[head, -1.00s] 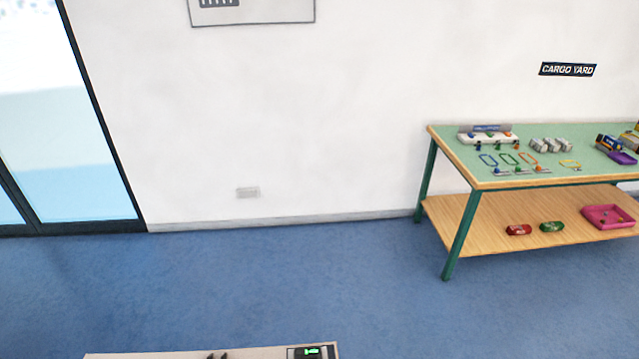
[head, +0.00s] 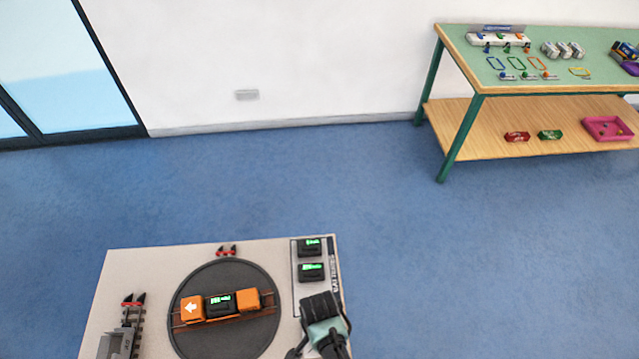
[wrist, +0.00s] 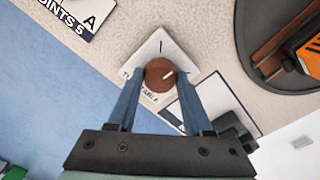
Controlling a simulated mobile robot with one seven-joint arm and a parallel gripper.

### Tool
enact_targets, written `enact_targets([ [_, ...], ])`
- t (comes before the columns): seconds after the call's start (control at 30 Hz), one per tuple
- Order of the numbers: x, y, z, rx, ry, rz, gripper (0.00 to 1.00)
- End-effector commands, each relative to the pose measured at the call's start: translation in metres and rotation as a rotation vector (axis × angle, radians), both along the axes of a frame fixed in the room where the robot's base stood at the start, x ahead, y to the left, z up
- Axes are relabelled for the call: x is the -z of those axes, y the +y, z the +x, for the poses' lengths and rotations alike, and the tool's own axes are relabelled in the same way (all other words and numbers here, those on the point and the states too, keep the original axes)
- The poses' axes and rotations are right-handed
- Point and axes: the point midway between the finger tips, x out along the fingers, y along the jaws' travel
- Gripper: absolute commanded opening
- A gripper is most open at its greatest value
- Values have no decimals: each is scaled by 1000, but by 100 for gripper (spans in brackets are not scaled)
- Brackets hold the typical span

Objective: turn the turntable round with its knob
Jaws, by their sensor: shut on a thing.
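The turntable (head: 255,345) is a dark round disc on a pale board in the head view. A short track crosses it, bearing an orange wagon with a white arrow, a black block and another orange block. Its edge also shows at the upper right of the wrist view (wrist: 246,60). My gripper (wrist: 160,88) is shut on the knob, one finger at each side. In the head view my gripper (head: 321,312) is right of the turntable, and the knob is hidden.
The pale board (head: 140,270) also carries a grey buffer piece on track (head: 118,340) at left and black blocks with green displays (head: 311,271) at upper right. A green-topped table (head: 545,70) stands far right. Blue floor between is clear.

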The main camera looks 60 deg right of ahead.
Motion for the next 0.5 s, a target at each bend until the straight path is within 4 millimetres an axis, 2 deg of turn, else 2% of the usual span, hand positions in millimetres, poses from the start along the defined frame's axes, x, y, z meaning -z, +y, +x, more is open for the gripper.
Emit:
enact_targets([
  [0.5, -1, 0, 0, 468, -1, 0, 0],
])
